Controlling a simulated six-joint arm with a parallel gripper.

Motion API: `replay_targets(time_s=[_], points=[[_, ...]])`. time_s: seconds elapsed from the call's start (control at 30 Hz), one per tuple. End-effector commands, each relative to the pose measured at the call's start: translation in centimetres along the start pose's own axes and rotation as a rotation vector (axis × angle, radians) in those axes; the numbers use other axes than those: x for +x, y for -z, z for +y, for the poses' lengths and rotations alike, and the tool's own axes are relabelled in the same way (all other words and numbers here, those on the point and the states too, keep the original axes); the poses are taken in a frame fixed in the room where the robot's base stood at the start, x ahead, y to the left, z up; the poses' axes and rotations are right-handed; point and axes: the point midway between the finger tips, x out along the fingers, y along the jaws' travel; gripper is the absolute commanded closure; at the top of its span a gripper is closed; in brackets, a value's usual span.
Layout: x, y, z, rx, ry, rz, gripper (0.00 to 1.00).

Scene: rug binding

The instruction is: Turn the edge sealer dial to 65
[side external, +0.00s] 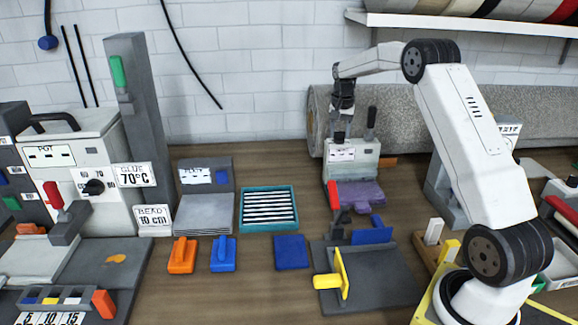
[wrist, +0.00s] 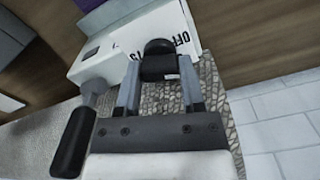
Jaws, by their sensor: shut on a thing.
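The edge sealer appears to be the pale box (side external: 367,158) below my gripper, with a white label on its front, a red part at its left and a black-topped lever (side external: 371,122). Its pale housing (wrist: 120,48) also shows in the wrist view, with the marks "OFF" and "75" partly visible. The black dial (wrist: 158,62) sits between the fingertips of my gripper (wrist: 157,78), which is shut on it. In the side view my gripper (side external: 340,133) points down at the box top. The dial is not distinct there, and its setting cannot be read.
A rolled grey rug (side external: 440,115) lies close behind the sealer. The black lever grip (wrist: 73,142) is near my gripper at the left of the wrist view. A purple piece (side external: 360,192) lies in front of the box. A teal tray (side external: 268,228) is to the left.

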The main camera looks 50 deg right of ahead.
Motion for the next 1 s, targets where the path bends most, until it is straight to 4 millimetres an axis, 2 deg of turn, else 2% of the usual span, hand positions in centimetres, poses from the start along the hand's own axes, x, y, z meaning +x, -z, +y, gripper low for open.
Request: replay_targets(time_s=[1.0], points=[[-0.1, 0.08, 0.02, 0.961, 0.002, 0.003, 1.0]])
